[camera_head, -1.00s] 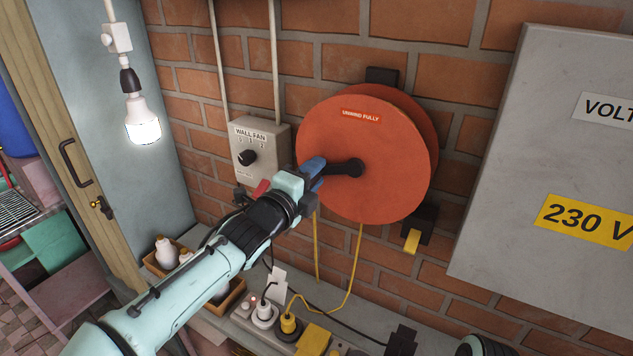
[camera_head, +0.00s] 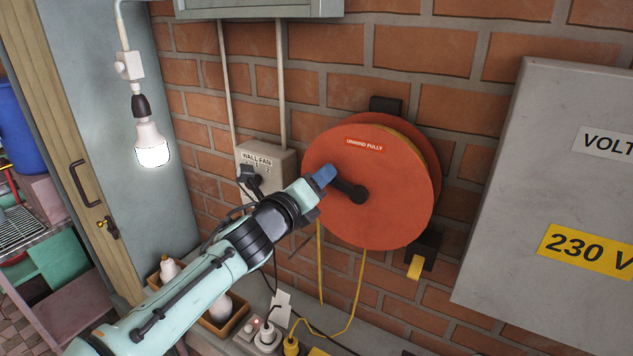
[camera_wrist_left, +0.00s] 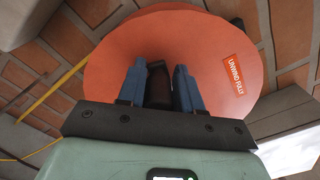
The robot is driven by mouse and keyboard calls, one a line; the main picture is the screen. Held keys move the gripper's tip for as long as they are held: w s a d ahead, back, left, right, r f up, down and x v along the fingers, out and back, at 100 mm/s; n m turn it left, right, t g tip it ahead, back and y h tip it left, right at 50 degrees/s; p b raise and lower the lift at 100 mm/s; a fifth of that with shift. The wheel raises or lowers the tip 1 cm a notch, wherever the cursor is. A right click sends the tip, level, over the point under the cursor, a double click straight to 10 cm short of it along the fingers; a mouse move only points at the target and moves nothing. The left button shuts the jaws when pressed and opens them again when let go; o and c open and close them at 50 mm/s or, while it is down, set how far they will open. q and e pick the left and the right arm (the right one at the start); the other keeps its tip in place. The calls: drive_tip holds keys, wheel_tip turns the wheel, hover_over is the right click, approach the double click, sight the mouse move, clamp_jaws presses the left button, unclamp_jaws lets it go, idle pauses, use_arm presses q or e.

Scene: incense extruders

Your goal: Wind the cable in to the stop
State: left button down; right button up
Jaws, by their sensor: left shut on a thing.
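The red cable reel (camera_head: 385,205) is mounted on the brick wall, with an "UNWIND FULLY" label on its face. A dark crank handle (camera_head: 350,190) runs from the reel's middle toward the upper left. My left gripper (camera_head: 322,178) has blue fingers shut on the handle's outer end; the left wrist view shows the dark grip (camera_wrist_left: 159,85) between the two fingers. The yellow cable (camera_head: 358,285) hangs from the reel in a loop and runs down to a yellow plug (camera_head: 291,345). A black bracket with a yellow tab (camera_head: 415,267) sits below the reel. My right gripper is not in view.
A grey wall fan switch box (camera_head: 268,165) is just left of the reel, close to my left arm. A large grey electrical cabinet (camera_head: 500,240) stands to the right. A lit bulb (camera_head: 152,148) hangs at upper left. Sockets and a wooden tray (camera_head: 232,322) are on the ledge below.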

use_arm(q)
drive_tip(key=shift+d+f, duration=0.1)
drive_tip(key=shift+f, duration=0.35)
drive_tip(key=c, duration=0.9)
unclamp_jaws()
drive_tip(key=shift+r, duration=0.2)
drive_tip(key=shift+b+v, duration=0.55)
drive_tip(key=shift+v, duration=6.15)
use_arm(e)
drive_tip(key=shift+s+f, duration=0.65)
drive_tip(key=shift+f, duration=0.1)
